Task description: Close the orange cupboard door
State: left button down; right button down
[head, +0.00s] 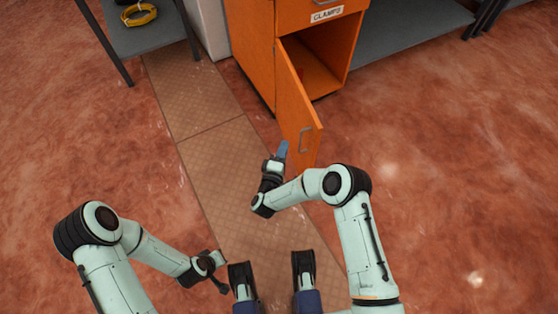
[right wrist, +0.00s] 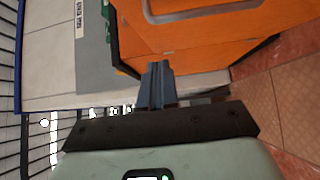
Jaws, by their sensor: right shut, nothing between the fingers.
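The orange cupboard (head: 254,55) stands at the top of the head view, with a drawer labelled CLAMPS above its opening. Its orange door (head: 294,108) stands wide open, swung out towards me, with a grey handle (head: 304,139) near its free edge. The dark inside of the cupboard shows to the right of the door. My right gripper (head: 283,149) is shut and empty, just left of the door's free end; I cannot tell whether it touches. Its closed fingers (right wrist: 157,86) also show in the right wrist view, before orange panels. My left gripper (head: 218,270) is low, far from the door, its jaws unclear.
A grey table (head: 150,38) with a yellow coil (head: 141,15) stands at the upper left. A grey low shelf (head: 410,38) lies right of the cupboard. A tan tiled strip (head: 205,150) crosses the reddish floor. The floor right of the door is clear.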

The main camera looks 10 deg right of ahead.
pick_arm(q)
jog(key=shift+s+a+f+b, duration=0.15)
jog(key=shift+a+f+b, duration=0.15)
jog(key=shift+f, duration=0.25)
jog(key=shift+s+a+f+b, duration=0.15)
jog(key=shift+f+b, duration=0.1)
jog(key=shift+f, duration=0.25)
pick_arm(e)
jog(key=shift+w+d, duration=0.8)
jog(key=shift+d, duration=0.35)
jog(key=shift+w+d, duration=0.8)
jog(key=shift+d, duration=0.35)
pick_arm(q)
jog(key=shift+w, duration=0.1)
